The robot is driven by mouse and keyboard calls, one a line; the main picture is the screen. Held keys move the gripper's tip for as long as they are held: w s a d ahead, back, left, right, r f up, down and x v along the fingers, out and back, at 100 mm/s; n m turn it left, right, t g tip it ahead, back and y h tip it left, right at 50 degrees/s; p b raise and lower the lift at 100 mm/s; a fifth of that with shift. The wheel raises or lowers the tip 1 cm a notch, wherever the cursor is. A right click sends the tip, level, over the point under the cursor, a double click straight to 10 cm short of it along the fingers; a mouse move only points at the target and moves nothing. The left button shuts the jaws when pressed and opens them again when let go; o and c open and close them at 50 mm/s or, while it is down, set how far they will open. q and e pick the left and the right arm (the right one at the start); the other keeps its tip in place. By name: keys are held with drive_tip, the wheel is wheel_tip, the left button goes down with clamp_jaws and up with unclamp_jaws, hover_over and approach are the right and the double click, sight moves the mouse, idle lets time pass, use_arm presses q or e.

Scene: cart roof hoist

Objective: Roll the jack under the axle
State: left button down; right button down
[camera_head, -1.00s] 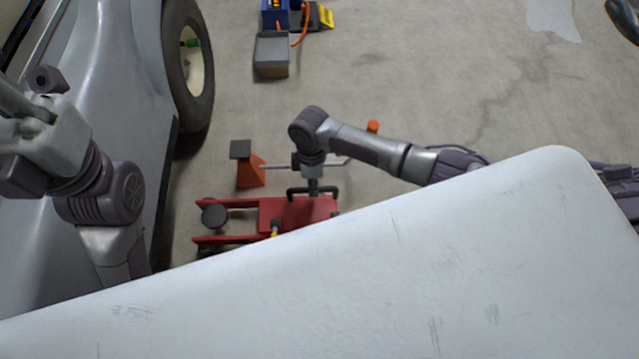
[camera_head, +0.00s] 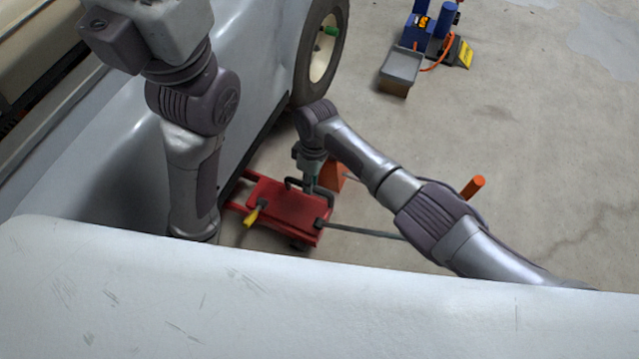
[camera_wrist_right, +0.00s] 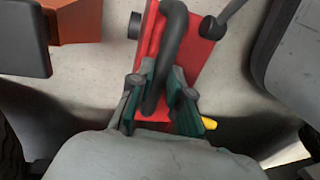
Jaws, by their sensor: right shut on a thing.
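The red jack (camera_head: 285,212) lies low on the floor beside the pale grey-blue cart (camera_head: 135,120). Its far left end reaches the cart's lower edge, partly in shadow. My right gripper (camera_head: 308,188) is above the jack, shut on its black bar handle (camera_head: 291,183). In the right wrist view the green-padded fingers (camera_wrist_right: 160,95) sit either side of the black bar handle (camera_wrist_right: 172,45), with the red jack body (camera_wrist_right: 150,25) behind. My left arm comes down beside the cart; its gripper is hidden behind a white panel. The axle is not visible.
A cart wheel (camera_head: 320,50) stands beyond the jack. An orange stand (camera_head: 334,174) is just behind my right wrist. An orange-capped post (camera_head: 473,187) is to the right. A blue device with a grey tray (camera_head: 400,68) sits farther back.

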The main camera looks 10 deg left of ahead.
drive_tip(key=c, duration=1.1)
unclamp_jaws()
wheel_tip(320, 180, up, 12)
drive_tip(key=w, duration=0.2)
drive_tip(key=shift+d, duration=0.3)
drive_tip(key=shift+w+f, duration=0.1)
